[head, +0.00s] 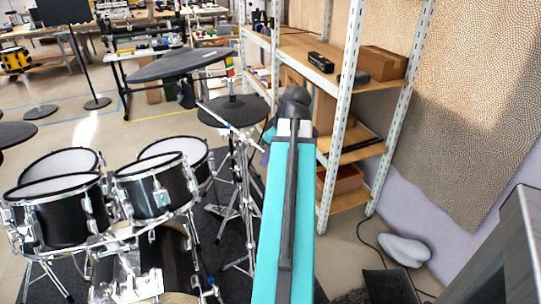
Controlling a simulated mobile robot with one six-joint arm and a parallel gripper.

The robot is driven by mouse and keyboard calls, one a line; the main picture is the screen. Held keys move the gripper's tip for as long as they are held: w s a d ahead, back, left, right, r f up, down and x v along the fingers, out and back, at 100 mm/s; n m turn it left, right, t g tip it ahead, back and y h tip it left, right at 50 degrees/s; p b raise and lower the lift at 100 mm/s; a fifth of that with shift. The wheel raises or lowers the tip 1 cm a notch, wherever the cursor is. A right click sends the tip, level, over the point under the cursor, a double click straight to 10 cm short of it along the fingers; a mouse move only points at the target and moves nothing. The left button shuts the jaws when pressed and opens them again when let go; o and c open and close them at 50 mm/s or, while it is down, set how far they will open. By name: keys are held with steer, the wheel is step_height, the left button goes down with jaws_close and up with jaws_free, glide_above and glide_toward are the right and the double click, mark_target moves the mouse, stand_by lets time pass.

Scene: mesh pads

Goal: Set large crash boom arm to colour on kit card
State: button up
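A large dark cymbal pad (178,66) hangs tilted at the upper middle, left of my arm. A smaller dark cymbal pad (234,110) sits lower and to its right on a chrome stand (243,190). A silver boom rod (222,116) slants down to the right across the smaller pad. A small strip with red, yellow and green patches (230,67) shows at the large pad's right edge; I cannot tell whether it is a kit card. My teal arm reaches up the middle and hides part of the stand. My gripper's fingers cannot be made out.
Black drums with white mesh heads (60,190) stand at lower left on a dark mat. A white metal shelf (343,120) with boxes is close right of my arm. A cable and a pale bag-like object (405,250) lie on the right floor. Open floor shows at upper left.

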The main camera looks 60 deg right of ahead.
steer(key=shift+s+r, duration=0.1)
steer(key=shift+r, duration=0.05)
steer(key=d+v, duration=0.1)
steer(key=v, duration=1.2)
steer(key=shift+a+r, duration=0.3)
steer(key=shift+a, duration=0.2)
